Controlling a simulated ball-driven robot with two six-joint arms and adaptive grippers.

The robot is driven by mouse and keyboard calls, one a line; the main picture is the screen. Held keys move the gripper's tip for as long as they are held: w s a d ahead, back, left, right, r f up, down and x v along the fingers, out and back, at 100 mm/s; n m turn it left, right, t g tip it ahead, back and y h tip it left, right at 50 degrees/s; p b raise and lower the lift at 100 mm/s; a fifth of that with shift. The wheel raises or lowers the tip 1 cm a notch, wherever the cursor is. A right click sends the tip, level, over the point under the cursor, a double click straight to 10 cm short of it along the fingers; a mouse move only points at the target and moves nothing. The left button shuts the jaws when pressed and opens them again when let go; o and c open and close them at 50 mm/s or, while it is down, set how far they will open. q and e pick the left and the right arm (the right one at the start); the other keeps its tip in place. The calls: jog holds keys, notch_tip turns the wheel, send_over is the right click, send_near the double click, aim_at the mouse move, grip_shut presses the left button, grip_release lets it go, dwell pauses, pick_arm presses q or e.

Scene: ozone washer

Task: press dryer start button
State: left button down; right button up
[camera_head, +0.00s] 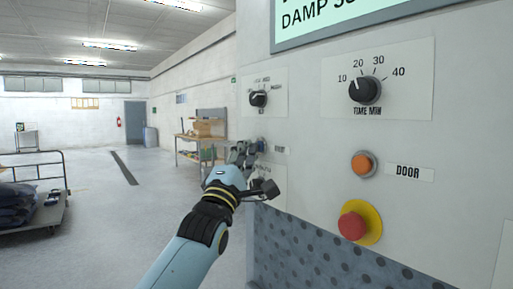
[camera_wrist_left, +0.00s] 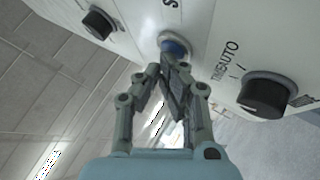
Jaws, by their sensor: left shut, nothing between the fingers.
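The dryer start button looks like the round blue button (camera_wrist_left: 174,44) in a light ring on the white panel, seen in the left wrist view. In the head view it shows only as a small blue patch (camera_head: 262,145) beside my fingers. My left gripper (camera_head: 246,150) is shut and empty, with its fingertips at the panel by this button. In the left wrist view the fingertips (camera_wrist_left: 174,68) overlap the button's lower edge. I cannot tell whether they touch it. My right gripper is not in view.
Black knobs sit close by: one upper left (camera_wrist_left: 98,22) and one right (camera_wrist_left: 264,95) in the wrist view. The panel also has a time knob (camera_head: 365,90), an orange door button (camera_head: 363,164) and a red stop button (camera_head: 353,225). Open floor (camera_head: 110,225) lies left.

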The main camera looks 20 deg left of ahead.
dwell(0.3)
pick_arm(q)
jog(key=shift+s+a+p, duration=0.55)
jog(key=shift+s+p, duration=0.2)
jog(key=shift+p, duration=0.05)
jog(key=s+a+p, duration=0.1)
jog(key=s, duration=0.1)
jog(key=s+a+p, duration=0.1)
jog(key=s+a, duration=0.1)
dwell(0.7)
